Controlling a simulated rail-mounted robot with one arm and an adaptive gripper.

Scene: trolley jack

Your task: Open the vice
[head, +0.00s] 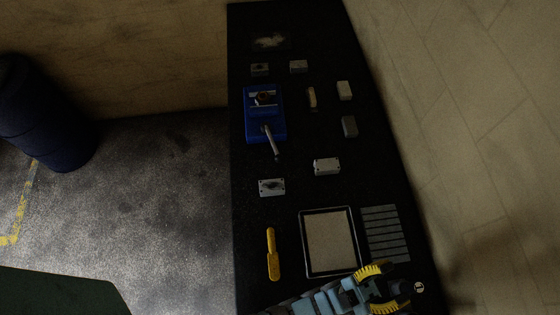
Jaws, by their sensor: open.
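A blue vice (279,128) stands on the dark bench, in the upper middle of the head view. Its grey handle (271,143) points down and slightly right from the vice's near side. A dark round part sits on top of the vice. The picture is too small and dark to tell how far apart its jaws are. My gripper (398,288) has yellow fingers and is at the bottom right, over the near end of the bench. It is open and well apart from the vice.
The bench (264,215) also holds several small grey blocks, a framed tray (328,243), a slotted grey plate (384,233) and a yellow-handled tool (272,255). A dark blue barrel (45,120) stands on the floor at left. A wall runs along the right.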

